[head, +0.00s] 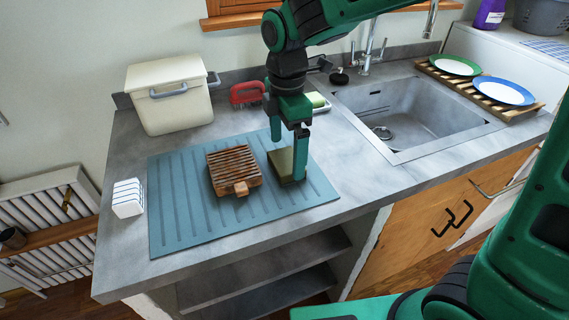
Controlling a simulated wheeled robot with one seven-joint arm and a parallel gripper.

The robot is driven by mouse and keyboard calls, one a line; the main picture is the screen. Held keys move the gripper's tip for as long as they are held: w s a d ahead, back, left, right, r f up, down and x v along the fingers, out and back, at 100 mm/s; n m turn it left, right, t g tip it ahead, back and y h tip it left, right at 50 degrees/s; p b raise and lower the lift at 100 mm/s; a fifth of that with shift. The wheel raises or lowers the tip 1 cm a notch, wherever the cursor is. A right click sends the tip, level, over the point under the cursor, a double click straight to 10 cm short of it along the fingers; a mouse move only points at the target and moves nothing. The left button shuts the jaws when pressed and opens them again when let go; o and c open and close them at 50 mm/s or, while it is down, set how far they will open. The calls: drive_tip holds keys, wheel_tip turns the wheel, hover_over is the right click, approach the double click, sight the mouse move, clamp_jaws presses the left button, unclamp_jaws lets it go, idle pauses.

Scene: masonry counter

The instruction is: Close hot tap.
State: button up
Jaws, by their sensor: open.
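The chrome tap (367,58) stands behind the sink, with slim upright levers on either side of its column. Its spout rises out of the top of the head view, and its end (431,20) hangs down over the sink. I cannot tell which lever is hot, whether either is turned on, or whether water runs. My gripper (288,158) is open and points down over the right part of the blue mat, well left of and nearer than the tap. An olive-green block (281,164) shows at its fingers; I cannot tell whether they touch it.
The blue ribbed mat (180,220) holds a wooden slatted rack (233,168). A cream bin (170,95), red brush (246,93) and sponge (316,101) stand behind. The grey sink (425,125) looks empty. Plates (503,91) lie on a wooden rack at its right.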

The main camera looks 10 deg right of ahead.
sight(286, 160)
drive_tip(key=shift+f, duration=1.75)
drive_tip(key=c, duration=1.2)
drive_tip(key=shift+r, duration=0.2)
